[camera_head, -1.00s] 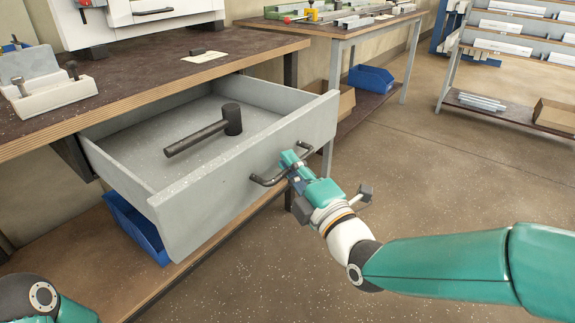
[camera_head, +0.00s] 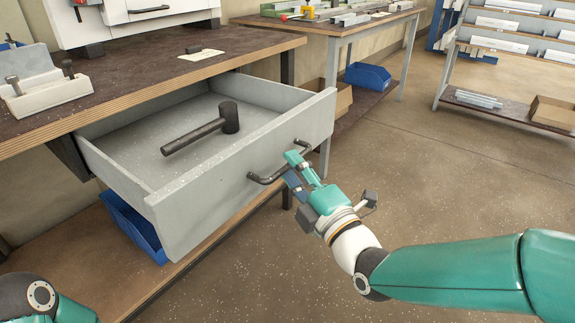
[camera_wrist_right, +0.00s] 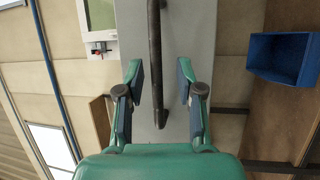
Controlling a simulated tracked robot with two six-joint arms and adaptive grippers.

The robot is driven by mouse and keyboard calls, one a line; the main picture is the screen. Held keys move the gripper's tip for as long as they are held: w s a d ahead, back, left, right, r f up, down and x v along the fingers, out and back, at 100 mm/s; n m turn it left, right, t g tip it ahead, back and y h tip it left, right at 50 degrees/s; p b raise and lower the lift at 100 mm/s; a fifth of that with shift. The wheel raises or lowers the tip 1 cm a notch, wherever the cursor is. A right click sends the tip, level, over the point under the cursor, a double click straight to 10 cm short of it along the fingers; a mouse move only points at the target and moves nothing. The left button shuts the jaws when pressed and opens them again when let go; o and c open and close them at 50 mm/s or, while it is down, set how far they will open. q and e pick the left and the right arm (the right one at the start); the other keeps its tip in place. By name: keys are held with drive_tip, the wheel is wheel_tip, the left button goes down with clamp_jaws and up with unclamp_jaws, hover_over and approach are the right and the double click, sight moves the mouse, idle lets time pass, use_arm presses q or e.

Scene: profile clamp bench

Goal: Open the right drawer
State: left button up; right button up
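The right drawer (camera_head: 195,212) is a grey drawer under the wooden bench, pulled well out. Its dark bar handle (camera_head: 263,181) is on the front panel, and it also shows in the wrist view (camera_wrist_right: 155,45). My right gripper (camera_head: 289,166) is at the handle's right part. In the wrist view its two fingers (camera_wrist_right: 160,80) stand apart on either side of the bar, with a gap on both sides, so it is open. My left gripper is out of view; only part of my left arm shows at the lower left.
A black mallet (camera_head: 205,130) lies inside the drawer. A blue bin (camera_head: 133,226) stands on the shelf below. A second bench (camera_head: 340,30) is behind, with another blue bin (camera_head: 369,76) on its lower shelf. Floor to the right is clear.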

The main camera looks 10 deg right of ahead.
drive_tip(key=v, duration=0.5)
drive_tip(key=shift+s+d+f, duration=0.1)
drive_tip(key=shift+s+f, duration=0.05)
drive_tip(key=shift+s, duration=0.15)
wheel_tip(320, 180, down, 32)
drive_tip(key=d+m+g+h, duration=0.3)
drive_tip(key=m+g, duration=0.3)
drive_tip(key=g, duration=0.2)
drive_tip(key=s+a+f+m+g, duration=0.2)
drive_tip(key=s+f+m+g, duration=0.8)
drive_tip(key=s+f+m, duration=0.7)
wheel_tip(320, 180, up, 39)
drive_tip(key=s+p, duration=0.1)
drive_tip(key=p, duration=3.7)
drive_tip(key=shift+s, duration=0.15)
